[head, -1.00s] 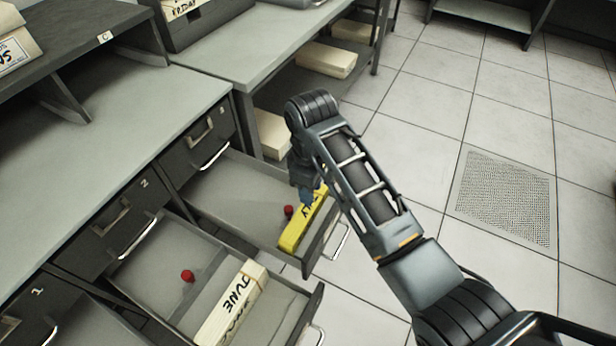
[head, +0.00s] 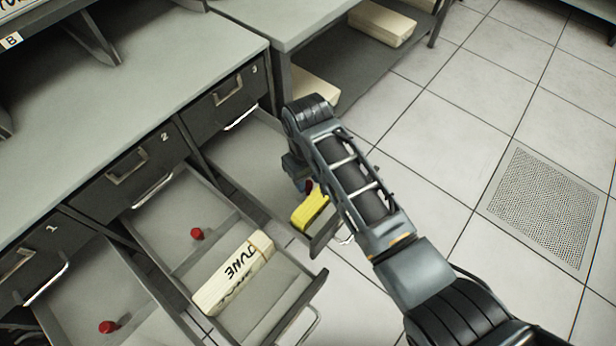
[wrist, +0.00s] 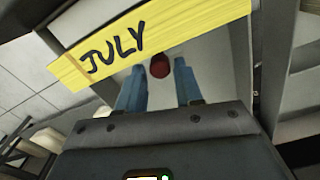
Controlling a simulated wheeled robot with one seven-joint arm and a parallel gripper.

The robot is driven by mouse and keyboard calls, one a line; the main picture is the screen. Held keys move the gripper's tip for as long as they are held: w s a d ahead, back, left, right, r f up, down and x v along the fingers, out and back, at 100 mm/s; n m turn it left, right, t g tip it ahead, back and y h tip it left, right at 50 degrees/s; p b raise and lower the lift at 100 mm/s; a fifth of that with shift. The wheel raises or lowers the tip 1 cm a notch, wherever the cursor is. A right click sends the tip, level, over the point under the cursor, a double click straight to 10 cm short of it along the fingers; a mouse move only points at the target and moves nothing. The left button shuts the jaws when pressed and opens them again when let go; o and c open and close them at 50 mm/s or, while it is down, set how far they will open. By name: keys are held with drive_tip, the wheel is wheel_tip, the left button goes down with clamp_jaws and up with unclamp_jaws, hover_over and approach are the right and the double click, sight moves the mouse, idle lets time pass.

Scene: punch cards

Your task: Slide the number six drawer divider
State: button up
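The rightmost open lower drawer (head: 240,160) holds a yellow bundle marked JULY (head: 311,210) near its front. I take this for drawer six, though its number is not visible. A red knob (head: 308,186) stands beside the bundle; its divider is mostly hidden by my arm. My gripper (head: 303,180) is down in this drawer at the knob. In the wrist view, its two blue fingers (wrist: 158,70) are apart, with the red knob (wrist: 159,66) between their tips and the JULY bundle (wrist: 150,45) just beyond. I cannot tell whether they touch the knob.
The middle open drawer (head: 165,225) holds a cream JUNE bundle (head: 234,272) and a red knob (head: 197,233). The left open drawer has another red knob (head: 107,327). Closed drawers marked 1, 2 and 3 (head: 228,98) sit above. The tiled floor at right is clear.

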drive_tip(key=shift+f, duration=0.3)
clamp_jaws()
idle(0.4)
